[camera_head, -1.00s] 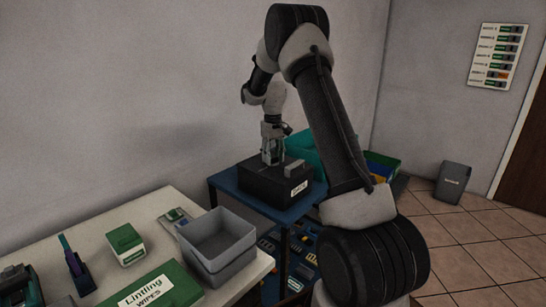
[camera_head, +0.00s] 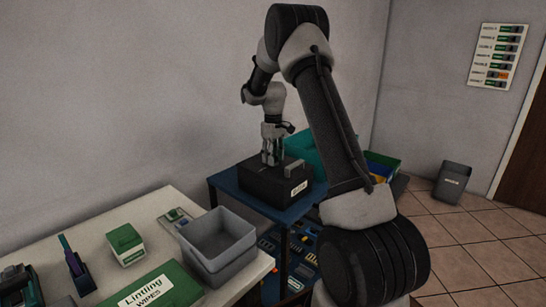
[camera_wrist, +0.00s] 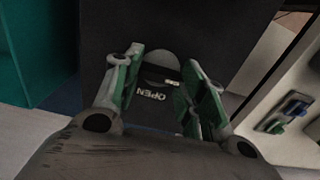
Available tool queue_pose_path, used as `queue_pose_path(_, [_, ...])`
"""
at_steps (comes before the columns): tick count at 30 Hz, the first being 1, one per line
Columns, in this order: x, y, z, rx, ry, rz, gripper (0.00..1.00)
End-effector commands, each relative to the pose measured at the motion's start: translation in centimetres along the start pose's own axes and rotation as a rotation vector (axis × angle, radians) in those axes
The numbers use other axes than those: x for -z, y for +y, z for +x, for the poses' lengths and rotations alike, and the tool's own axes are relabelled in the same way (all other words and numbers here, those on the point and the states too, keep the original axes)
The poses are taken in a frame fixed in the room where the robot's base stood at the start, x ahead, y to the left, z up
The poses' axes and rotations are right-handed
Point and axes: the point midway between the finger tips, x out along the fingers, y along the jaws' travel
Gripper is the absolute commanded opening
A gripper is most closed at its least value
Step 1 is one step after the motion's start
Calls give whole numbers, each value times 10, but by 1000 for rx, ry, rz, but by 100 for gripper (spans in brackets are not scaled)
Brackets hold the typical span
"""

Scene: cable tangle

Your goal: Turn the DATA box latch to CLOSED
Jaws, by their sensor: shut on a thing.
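The black DATA box (camera_head: 262,186) stands on a blue table, with a white label on its front face. My gripper (camera_head: 270,162) points straight down onto the top of the box. In the wrist view, my gripper (camera_wrist: 163,80) has its two green-padded fingers on either side of a dark latch with a rounded grey plate (camera_wrist: 163,60) behind it. The jaws are shut on the latch. A CLOSED mark cannot be made out, and the fingers hide part of the box top.
A teal bin (camera_head: 305,150) stands close behind the box. A grey open bin (camera_head: 218,240) sits on the white table at front left. Several small parts lie below the blue table (camera_head: 222,182). A wall is close on the left.

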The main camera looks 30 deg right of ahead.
Motion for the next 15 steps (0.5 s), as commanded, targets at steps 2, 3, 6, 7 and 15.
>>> queue_pose_path(2, [0, 0, -1, -2, 1, -1, 17])
queue_pose_path(3, [0, 0, -1, -2, 1, -1, 44])
queue_pose_path(6, [0, 0, -1, -1, 1, -1, 62])
queue_pose_path(7, [0, 0, -1, -1, 1, -1, 62])
queue_pose_path(15, [0, 0, -1, -1, 0, 0, 62])
